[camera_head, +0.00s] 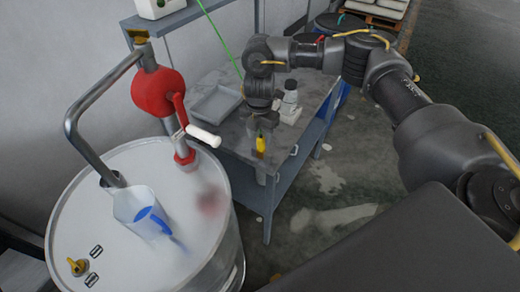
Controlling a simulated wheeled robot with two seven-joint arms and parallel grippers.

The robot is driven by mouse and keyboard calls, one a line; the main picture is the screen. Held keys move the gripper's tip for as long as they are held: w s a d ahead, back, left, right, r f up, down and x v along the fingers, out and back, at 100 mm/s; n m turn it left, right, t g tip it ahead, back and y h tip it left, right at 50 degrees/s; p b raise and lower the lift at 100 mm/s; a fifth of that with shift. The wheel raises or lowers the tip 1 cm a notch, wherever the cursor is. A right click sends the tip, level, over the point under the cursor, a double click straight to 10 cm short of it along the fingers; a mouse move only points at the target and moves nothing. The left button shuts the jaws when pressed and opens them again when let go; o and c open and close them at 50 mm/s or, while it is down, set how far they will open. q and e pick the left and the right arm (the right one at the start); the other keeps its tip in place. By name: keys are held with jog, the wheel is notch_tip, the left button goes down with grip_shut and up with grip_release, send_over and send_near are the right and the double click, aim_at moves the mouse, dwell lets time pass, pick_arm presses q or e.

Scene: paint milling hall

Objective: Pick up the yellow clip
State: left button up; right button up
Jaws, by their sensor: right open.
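A small yellow clip (260,145) shows at the front edge of the grey work table (231,131), directly below my right gripper. My right gripper (262,127) points down over the table edge and is open. Its fingertips are just above or around the top of the clip; I cannot tell whether they touch it. The gripper hides part of the table behind it. My left gripper is out of view.
A steel drum (110,205) with a red hand pump (158,92) and a clear jug (138,210) stands at the left. Floor right of the table is open, with pale stains.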

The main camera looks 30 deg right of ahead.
aim_at(260, 151)
jog(key=f, duration=0.3)
jog(key=shift+s+d+f, duration=0.15)
jog(key=shift+d+f, duration=0.05)
jog(key=shift+f, duration=0.45)
jog(key=shift+r, duration=0.1)
jog(key=shift+c, duration=1.3)
jog(key=c, duration=0.5)
grip_shut()
pick_arm(q)
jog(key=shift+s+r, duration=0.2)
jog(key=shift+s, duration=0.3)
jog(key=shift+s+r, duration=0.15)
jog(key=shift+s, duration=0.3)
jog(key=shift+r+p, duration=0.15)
jog(key=shift+p, duration=0.2)
pick_arm(e)
jog(key=shift+r, duration=0.15)
